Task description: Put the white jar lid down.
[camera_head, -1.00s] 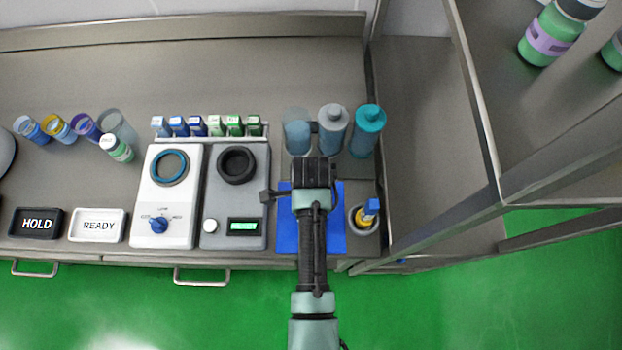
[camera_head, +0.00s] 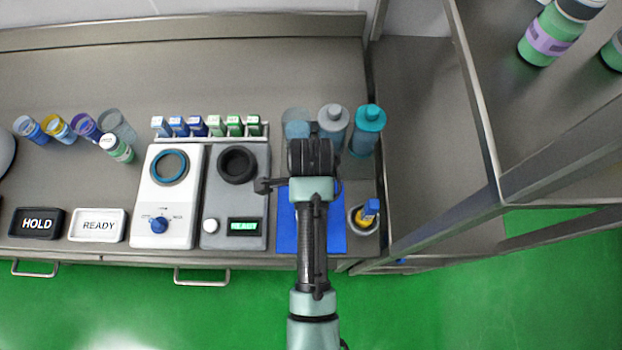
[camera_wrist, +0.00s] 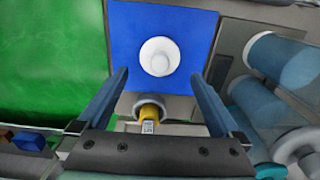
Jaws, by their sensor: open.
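The white jar lid (camera_wrist: 160,56) lies on the blue mat (camera_wrist: 122,28) in the wrist view, with its round knob towards the camera. My gripper (camera_wrist: 159,75) is open, with its two fingers apart and nothing between them. The lid shows just beyond the fingertips, clear of both. In the head view my gripper (camera_head: 312,158) is over the far part of the blue mat (camera_head: 287,230). There the arm hides the lid, and the fingertips cannot be made out.
A small cup with a yellow and blue item (camera_head: 364,215) stands right of the mat. Several bottles (camera_head: 367,130) stand behind the gripper. A grey device (camera_head: 236,195) and a white device (camera_head: 167,200) are to the left. A shelf frame (camera_head: 490,150) rises at the right.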

